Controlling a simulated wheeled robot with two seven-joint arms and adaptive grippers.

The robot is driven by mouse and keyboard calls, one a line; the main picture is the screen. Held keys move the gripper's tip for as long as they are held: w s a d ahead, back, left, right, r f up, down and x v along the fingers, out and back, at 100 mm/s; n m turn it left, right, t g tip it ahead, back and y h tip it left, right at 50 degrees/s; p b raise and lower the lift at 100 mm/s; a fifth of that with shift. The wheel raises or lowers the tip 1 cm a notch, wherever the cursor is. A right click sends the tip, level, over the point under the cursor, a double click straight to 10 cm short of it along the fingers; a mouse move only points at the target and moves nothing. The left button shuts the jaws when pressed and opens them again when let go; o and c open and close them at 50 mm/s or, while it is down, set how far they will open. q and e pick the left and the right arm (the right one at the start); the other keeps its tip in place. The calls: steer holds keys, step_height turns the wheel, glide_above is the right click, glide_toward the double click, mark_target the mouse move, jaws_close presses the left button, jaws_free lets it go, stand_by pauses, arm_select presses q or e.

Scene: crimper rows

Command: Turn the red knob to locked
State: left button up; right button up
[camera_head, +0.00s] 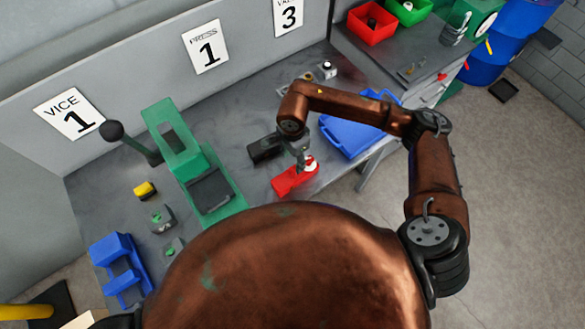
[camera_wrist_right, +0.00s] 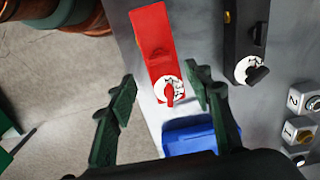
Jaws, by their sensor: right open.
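The red knob (camera_wrist_right: 169,94) sits on a white dial (camera_wrist_right: 158,83) with dark marks, at one end of a red housing (camera_wrist_right: 152,32). In the head view the red housing (camera_head: 290,182) lies at the bench's front edge, with its white dial (camera_head: 312,163) partly behind my gripper. My right gripper (camera_head: 303,160) is above the dial. In the wrist view its two green fingers (camera_wrist_right: 160,78) are spread, one on each side of the dial, and no contact with the knob shows. The dial's marks are too small to read. My left gripper is not in view.
A black housing (camera_head: 264,149) with a black knob (camera_wrist_right: 257,75) stands beside the red one. A blue tray (camera_head: 345,139) lies close on the right. A green press (camera_head: 188,160) stands to the left. Several small numbered blocks lie at the wrist view's right edge.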

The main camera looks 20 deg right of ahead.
mark_target(293, 171)
step_height(293, 171, down, 6)
steer(key=shift+p, duration=0.95)
steer(key=shift+f, duration=0.7)
steer(key=shift+c, duration=0.5)
steer(key=c, duration=1)
steer(key=shift+c, duration=0.2)
